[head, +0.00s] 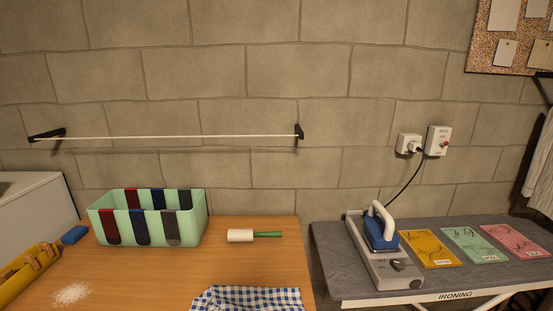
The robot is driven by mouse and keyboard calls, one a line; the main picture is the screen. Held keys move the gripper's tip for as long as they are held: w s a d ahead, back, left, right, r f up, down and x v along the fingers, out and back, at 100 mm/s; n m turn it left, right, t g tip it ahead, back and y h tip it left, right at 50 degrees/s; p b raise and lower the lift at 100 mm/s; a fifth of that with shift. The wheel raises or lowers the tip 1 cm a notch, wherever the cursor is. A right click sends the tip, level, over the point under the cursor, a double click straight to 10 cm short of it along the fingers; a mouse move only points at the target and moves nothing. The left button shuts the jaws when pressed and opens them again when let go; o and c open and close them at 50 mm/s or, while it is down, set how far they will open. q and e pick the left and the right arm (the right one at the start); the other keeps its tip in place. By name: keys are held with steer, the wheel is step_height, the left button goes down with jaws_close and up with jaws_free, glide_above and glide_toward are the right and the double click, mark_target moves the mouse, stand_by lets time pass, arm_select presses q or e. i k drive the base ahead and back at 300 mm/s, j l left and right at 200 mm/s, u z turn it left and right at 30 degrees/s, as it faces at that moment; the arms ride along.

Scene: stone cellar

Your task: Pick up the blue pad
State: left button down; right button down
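A small blue pad (75,234) lies on the wooden table (200,271) at the left, near its back left edge. It is between the yellow container and the mint-green box, close to the left end of the box. Neither of my grippers is in the head view.
The mint-green box (196,225) has red, blue and grey strips over its rim. A yellow container (17,287), white powder (72,293), a lint roller (242,236) and a checked cloth (247,299) are on the table. An iron (381,235) and several booklets are on the ironing board (338,260).

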mark_target(74, 235)
steer(key=u, duration=1.55)
